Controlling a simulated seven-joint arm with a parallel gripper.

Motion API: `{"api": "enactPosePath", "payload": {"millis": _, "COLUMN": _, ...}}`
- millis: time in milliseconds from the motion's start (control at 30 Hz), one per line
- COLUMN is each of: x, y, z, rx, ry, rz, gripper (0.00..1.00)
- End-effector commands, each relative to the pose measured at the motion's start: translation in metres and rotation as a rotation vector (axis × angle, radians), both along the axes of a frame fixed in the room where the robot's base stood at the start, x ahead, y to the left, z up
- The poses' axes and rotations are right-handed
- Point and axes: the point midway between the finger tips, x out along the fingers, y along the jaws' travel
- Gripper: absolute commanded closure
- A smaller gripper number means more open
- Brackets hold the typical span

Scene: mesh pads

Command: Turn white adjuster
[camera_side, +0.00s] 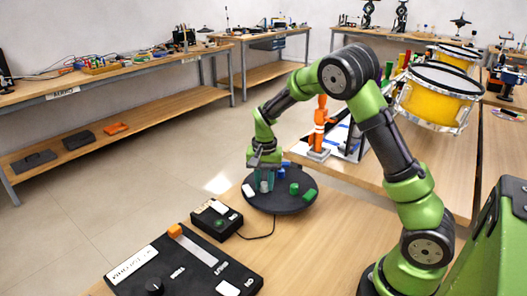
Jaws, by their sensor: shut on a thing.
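A round black turntable-like disc (290,207) lies on the near wooden table and bears several small coloured pieces. My gripper (265,183) points down over the left part of the disc. Its fingers are shut on a small pale upright piece, which looks like the white adjuster; the fingers partly hide it. A green knob (294,188) and a green block (309,195) are to the right.
A small black box (217,220) with a cable stands left of the disc. An orange figure (320,125) and yellow drums (432,98) stand behind, right.

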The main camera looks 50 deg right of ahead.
Motion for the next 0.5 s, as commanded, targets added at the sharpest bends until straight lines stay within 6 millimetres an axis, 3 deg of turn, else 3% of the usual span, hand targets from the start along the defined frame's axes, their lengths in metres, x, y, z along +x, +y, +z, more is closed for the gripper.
{"api": "enactPosePath", "payload": {"millis": 500, "x": 0.0003, "y": 0.0004, "z": 0.0014, "rx": 0.002, "ry": -0.001, "rz": -0.24, "gripper": 1.0}}
